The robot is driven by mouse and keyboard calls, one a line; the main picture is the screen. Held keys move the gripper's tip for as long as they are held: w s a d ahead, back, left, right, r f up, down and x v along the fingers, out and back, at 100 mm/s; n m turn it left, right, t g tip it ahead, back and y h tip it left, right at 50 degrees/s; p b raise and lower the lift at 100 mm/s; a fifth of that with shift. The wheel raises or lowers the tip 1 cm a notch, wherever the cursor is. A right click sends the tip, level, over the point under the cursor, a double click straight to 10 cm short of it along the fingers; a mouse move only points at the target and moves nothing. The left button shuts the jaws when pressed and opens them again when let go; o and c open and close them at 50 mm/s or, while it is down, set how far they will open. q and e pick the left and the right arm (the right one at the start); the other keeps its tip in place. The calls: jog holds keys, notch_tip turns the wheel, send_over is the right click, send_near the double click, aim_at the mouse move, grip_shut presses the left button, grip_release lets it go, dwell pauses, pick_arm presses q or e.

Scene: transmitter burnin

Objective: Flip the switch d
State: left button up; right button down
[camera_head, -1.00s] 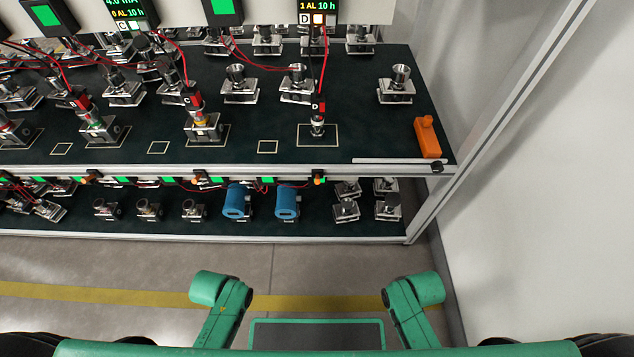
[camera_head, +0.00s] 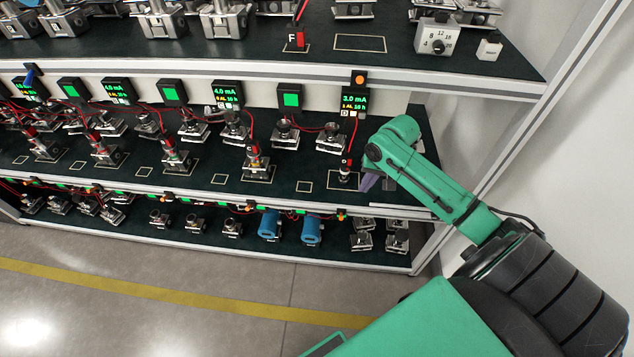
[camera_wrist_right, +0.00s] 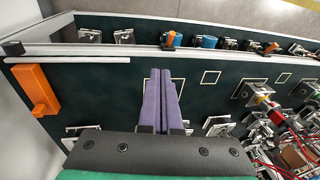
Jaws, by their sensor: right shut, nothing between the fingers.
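My right gripper (camera_head: 370,182) reaches over the right end of the middle shelf. In the right wrist view its purple fingers (camera_wrist_right: 161,75) are shut together with nothing between them. A display marked D (camera_head: 353,102) hangs above this spot, and a red D tag (camera_head: 346,163) stands in an outlined square left of the fingers. No part is clearly labelled as switch d. An orange block with a raised stub (camera_wrist_right: 38,90) lies at the shelf's end in the right wrist view. My arm hides it in the head view. My left gripper is out of view.
A round orange piece (camera_head: 359,78) sits on the upper shelf's front edge above the D display. Metal fittings and red wires crowd the middle shelf (camera_head: 222,197). A metal post (camera_head: 570,65) rises on the right. The floor in front is clear.

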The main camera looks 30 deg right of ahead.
jog(key=b, duration=0.3)
send_near(341, 216)
jog(key=w+d+f, duration=0.1)
jog(key=d+f, duration=0.2)
jog(key=shift+w+a+f, duration=0.1)
jog(key=shift+a+f, duration=0.5)
jog(key=shift+f, duration=0.35)
jog(key=shift+w+a+f, duration=0.1)
jog(key=shift+a+f, duration=0.5)
jog(key=shift+f, duration=0.35)
jog(key=shift+s+p, duration=0.15)
jog(key=shift+p, duration=0.15)
